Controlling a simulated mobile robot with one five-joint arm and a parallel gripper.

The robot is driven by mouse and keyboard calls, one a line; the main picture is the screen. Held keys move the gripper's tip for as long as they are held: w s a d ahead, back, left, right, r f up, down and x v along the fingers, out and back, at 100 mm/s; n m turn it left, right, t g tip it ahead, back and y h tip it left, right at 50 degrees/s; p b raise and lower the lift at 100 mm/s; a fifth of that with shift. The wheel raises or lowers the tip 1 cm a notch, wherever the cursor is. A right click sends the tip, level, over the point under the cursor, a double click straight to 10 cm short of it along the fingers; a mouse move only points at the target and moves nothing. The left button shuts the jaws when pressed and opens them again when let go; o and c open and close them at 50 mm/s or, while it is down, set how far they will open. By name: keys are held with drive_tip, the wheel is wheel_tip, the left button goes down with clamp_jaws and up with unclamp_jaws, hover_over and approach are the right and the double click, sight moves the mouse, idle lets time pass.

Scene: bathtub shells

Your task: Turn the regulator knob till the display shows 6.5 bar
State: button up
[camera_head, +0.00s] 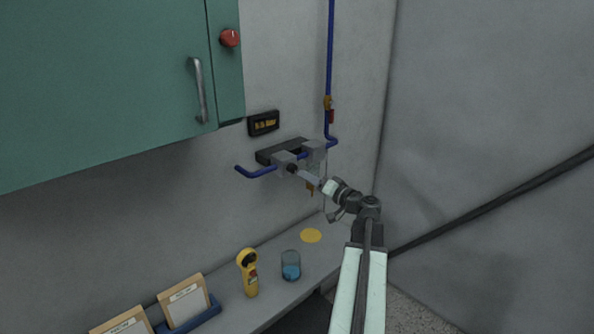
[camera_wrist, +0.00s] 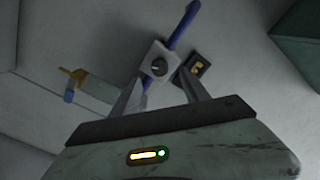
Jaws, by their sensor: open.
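The regulator knob (camera_wrist: 158,67) is a small dark disc on a pale square block on the blue pipe. It also shows in the head view (camera_head: 292,168). My gripper (camera_wrist: 160,82) is open, and its two fingers point toward the block, with the knob between the fingertips in the wrist view. I cannot tell whether they touch it. In the head view my gripper (camera_head: 303,174) reaches the regulator from the lower right. The display (camera_head: 264,123) is a black box with yellow characters too small to read surely. It also shows in the wrist view (camera_wrist: 198,68).
A green cabinet (camera_head: 100,85) with a red button (camera_head: 229,38) hangs at upper left. The blue pipe (camera_head: 330,60) runs down the wall. On the shelf below stand a yellow handheld device (camera_head: 248,274), a glass with blue liquid (camera_head: 291,268) and framed cards (camera_head: 186,302).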

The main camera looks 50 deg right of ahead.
sight(295, 169)
drive_tip(key=w, duration=0.5)
drive_tip(key=w+d, duration=0.1)
drive_tip(key=w, duration=0.1)
drive_tip(key=shift+w+r, duration=0.1)
drive_tip(key=shift+w, duration=0.2)
clamp_jaws()
